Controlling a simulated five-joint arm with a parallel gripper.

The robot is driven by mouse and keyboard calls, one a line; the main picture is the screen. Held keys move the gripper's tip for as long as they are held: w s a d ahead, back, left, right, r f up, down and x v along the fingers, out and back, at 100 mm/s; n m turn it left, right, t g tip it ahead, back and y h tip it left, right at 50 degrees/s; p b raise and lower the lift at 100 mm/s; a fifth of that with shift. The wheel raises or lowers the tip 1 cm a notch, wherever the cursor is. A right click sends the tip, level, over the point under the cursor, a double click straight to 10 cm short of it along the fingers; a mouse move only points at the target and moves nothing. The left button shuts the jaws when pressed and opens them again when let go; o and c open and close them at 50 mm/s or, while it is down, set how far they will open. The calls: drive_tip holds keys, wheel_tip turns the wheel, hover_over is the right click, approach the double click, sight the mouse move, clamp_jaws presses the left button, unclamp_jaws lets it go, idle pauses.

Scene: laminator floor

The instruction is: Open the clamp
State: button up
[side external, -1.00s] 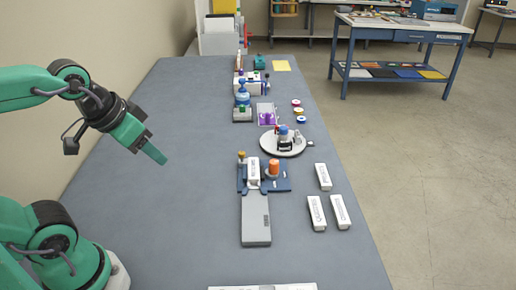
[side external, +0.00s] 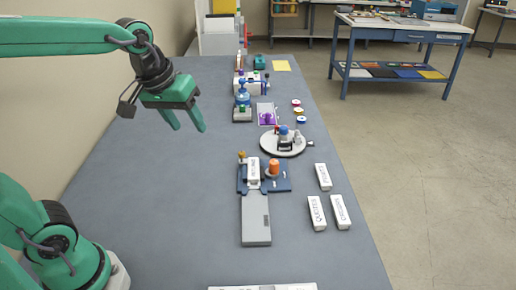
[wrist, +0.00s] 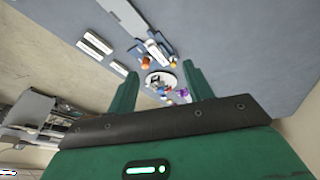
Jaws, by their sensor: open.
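A blue fixture (side external: 283,185) sits mid-table, with an upright orange cylinder (side external: 274,167), a small brass-coloured knob (side external: 241,155) and a white labelled block (side external: 254,172) on it. A grey plate (side external: 256,222) extends from it toward the front. I cannot tell for sure which part is the clamp, or whether it is open or closed. My gripper (side external: 190,128) is open and empty, above the table to the left of and away from the fixture. In the wrist view, the orange cylinder (wrist: 146,62) lies near and beyond my fingertips (wrist: 160,70).
A round grey turntable (side external: 270,148) with small parts stands behind the fixture. Several white labelled blocks (side external: 317,213) lie to its right. A blue-topped device (side external: 242,100), coloured discs (side external: 299,111) and a yellow sheet (side external: 281,66) are farther back. The table's left half is clear.

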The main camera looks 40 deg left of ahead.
drive_tip(key=w+f+n+g, duration=0.1)
drive_tip(key=w+n, duration=0.3)
drive_tip(key=w, duration=0.5)
drive_tip(key=n+g, duration=0.3)
drive_tip(key=n, duration=0.6)
hover_over(274, 161)
drive_tip(key=f, duration=1.5)
drive_tip(key=shift+s+d+f, duration=0.1)
drive_tip(key=shift+s, duration=0.2)
drive_tip(key=shift+w+f, duration=0.2)
drive_tip(key=shift+f, duration=0.15)
drive_tip(key=shift+f, duration=0.1)
drive_tip(key=shift+f, duration=3.8)
drive_tip(key=c, duration=1)
drive_tip(key=shift+o, duration=0.2)
